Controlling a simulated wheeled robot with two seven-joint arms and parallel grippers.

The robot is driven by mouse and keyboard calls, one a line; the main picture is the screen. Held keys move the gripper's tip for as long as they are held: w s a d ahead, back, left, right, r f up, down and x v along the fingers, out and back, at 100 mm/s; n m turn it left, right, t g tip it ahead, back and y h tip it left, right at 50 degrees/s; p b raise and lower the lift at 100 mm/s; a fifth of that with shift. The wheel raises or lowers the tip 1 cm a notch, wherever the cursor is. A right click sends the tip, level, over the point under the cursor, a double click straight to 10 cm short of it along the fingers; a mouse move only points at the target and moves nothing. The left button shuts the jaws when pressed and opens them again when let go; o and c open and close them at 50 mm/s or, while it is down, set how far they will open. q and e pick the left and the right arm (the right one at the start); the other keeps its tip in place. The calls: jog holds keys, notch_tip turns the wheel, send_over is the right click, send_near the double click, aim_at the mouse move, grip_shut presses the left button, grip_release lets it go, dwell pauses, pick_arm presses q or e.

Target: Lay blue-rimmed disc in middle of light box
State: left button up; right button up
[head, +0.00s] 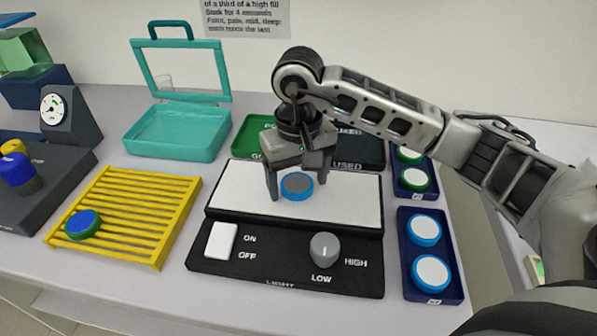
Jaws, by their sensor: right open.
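A blue-rimmed disc (297,186) with a grey face lies on the white panel of the light box (350,210), near its middle from left to right. My right gripper (297,191) is open, with one finger on each side of this disc. The fingertips are close to the panel; I cannot tell whether they touch it or the disc. My left gripper is not in view.
The light box has a white switch (222,241) and a grey knob (324,249) in front. A yellow rack (130,215) holds a green-rimmed blue disc (82,224). A navy tray (440,291) holds two blue-rimmed white discs. A teal case (178,145) stands open behind.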

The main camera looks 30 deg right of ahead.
aim_at(298, 185)
notch_tip(298, 185, up, 12)
jog(key=shift+r, duration=0.2)
dwell(0.7)
